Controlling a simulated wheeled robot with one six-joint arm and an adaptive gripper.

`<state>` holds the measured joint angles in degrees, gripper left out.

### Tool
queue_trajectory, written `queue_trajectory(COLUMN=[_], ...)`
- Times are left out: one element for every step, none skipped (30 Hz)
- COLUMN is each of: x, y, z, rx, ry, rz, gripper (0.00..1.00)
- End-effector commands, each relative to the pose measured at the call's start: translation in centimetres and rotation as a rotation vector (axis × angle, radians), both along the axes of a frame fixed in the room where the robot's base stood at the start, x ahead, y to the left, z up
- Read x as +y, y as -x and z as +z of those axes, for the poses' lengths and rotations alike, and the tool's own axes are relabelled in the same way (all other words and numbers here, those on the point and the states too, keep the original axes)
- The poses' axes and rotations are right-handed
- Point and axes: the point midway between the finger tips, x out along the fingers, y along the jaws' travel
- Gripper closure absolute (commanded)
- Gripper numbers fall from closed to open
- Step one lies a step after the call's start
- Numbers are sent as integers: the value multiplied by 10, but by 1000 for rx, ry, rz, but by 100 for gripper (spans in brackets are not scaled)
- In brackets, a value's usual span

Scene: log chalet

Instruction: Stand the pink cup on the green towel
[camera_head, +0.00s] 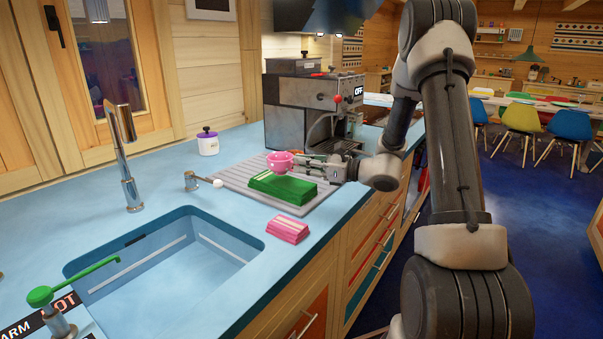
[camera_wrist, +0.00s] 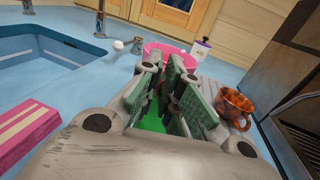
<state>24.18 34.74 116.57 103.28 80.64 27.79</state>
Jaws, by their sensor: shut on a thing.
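The pink cup (camera_head: 279,163) is upright at the tips of my gripper (camera_head: 302,161), over the far left part of the green towel (camera_head: 283,189). The cup's base is very close to the towel's top; I cannot tell whether they touch. The towel is a folded stack lying on the grey ribbed drainboard. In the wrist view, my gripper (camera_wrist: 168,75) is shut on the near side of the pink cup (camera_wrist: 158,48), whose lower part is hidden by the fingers. A strip of the green towel (camera_wrist: 151,114) shows between the fingers.
An orange patterned mug (camera_wrist: 235,107) stands right of the gripper on the drainboard (camera_head: 229,179). A pink striped towel (camera_head: 288,229) lies in front. The sink (camera_head: 165,262) is at left, a purple-lidded jar (camera_head: 208,143) behind, and a coffee machine (camera_head: 300,105) at the back.

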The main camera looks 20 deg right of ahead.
Motion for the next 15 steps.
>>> queue_trajectory(x=[0, 0, 0, 0, 0, 0, 0, 0, 0, 0, 0, 0, 0, 0, 0], y=[0, 0, 0, 0, 0, 0, 0, 0, 0, 0, 0, 0, 0, 0, 0], z=[-10, -15, -20, -23, -25, -25, -25, -24, -24, -24, -24, -25, -25, -26, -27], rx=[5, 4, 4, 3, 1, 0, -1, -1, -1, -1, -1, -1, -1, 0, 0], ry=[-3, -2, -3, -3, -2, -1, -1, -1, -1, -1, -1, -1, -1, -1, -1], rz=[0, 0, 0, 0, 0, 0, 0, 0, 0, 0, 0, 0, 0, 0, 0], gripper=[100, 100, 100, 100, 100, 100, 100, 100, 100, 100, 100, 100, 100, 100, 100])
